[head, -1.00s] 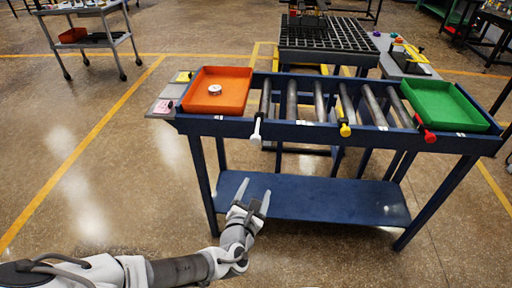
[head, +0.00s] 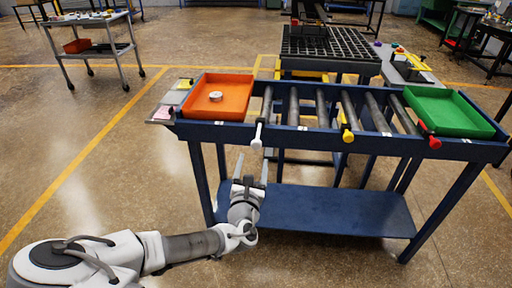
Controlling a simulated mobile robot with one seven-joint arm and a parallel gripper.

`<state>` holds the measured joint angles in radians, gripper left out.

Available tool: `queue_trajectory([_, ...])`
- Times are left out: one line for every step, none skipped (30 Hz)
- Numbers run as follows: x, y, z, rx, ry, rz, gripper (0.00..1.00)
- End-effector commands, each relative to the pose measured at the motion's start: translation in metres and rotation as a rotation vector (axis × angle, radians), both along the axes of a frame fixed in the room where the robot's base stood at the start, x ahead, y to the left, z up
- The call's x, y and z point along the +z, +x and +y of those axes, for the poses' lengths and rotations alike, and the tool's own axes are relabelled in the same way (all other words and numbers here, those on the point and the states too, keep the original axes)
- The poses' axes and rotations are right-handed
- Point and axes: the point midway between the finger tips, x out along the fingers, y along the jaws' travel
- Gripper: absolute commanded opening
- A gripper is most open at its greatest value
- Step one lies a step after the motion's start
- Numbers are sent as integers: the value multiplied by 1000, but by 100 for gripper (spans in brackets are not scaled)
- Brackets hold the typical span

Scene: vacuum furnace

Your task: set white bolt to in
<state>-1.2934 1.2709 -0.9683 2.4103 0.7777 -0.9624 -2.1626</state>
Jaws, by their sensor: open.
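The white bolt (head: 257,134) is on the front rail of the blue roller table (head: 300,138), just right of the orange tray. Its white knob end sticks out in front of the rail and hangs a little down. My gripper (head: 252,168) is below and slightly left of the white bolt, in front of the table. Its two fingers point up and stand apart with nothing between them. The fingers look apart from the bolt.
A yellow bolt (head: 347,134) and a red bolt (head: 432,141) sit further right on the same rail. An orange tray (head: 193,100) holds a small white round piece (head: 215,96). A green tray (head: 447,118) is at right. A lower blue shelf (head: 335,210) lies below.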

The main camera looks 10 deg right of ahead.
Motion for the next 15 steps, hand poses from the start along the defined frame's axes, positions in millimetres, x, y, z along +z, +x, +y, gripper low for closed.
queue_trajectory([-1, 10, -4, -3, 2, -2, 72])
queue_trajectory([-1, 15, -6, -3, 2, -1, 72])
queue_trajectory([-1, 22, -8, -3, 2, -1, 72])
queue_trajectory([0, 28, -10, -3, 1, -2, 72])
queue_trajectory([-1, 33, -12, -2, 2, -1, 72])
queue_trajectory([-1, 40, -14, -3, 2, -1, 72])
queue_trajectory([-1, 45, -15, -2, 3, -1, 72])
queue_trajectory([-1, 49, -17, -2, 2, -1, 72])
queue_trajectory([0, 55, -19, -2, 1, -1, 72])
queue_trajectory([0, 59, -20, -1, 2, -1, 72])
queue_trajectory([-1, 63, -21, -2, 1, -1, 72])
queue_trajectory([-1, 67, -22, -1, 1, -1, 72])
queue_trajectory([0, 70, -23, 0, 1, -1, 72])
queue_trajectory([-1, 72, -24, -1, 1, 0, 72])
queue_trajectory([-1, 75, -25, -1, 0, 0, 72])
